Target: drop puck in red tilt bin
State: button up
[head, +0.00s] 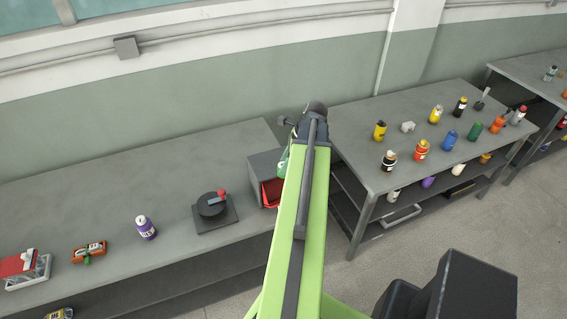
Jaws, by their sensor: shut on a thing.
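The red tilt bin (271,193) shows as a red tray in the open front of a grey box (263,164) at the right end of the long grey bench. My green arm covers the right part of the bin and box. The arm reaches up the middle of the picture to a dark joint at its far end. My gripper is hidden behind the arm, so its jaws and anything in them do not show. I see no puck that I can make out.
A black round device with a red knob (211,206) stands left of the bin. A purple bottle (146,228) and an orange item (89,251) stand farther left. A second table (376,174) with several bottles and cans is to the right, across a gap.

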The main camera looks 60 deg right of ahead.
notch_tip(320, 180, down, 6)
jog(key=b, duration=0.4)
jog(key=shift+s+r+b, duration=0.15)
jog(key=shift+r+b, duration=0.05)
jog(key=shift+b, duration=0.15)
jog(key=o, duration=1.5)
jog(key=p+v, duration=1.6)
jog(key=v, duration=0.1)
jog(key=shift+s+r, duration=0.1)
jog(key=shift+r, duration=0.15)
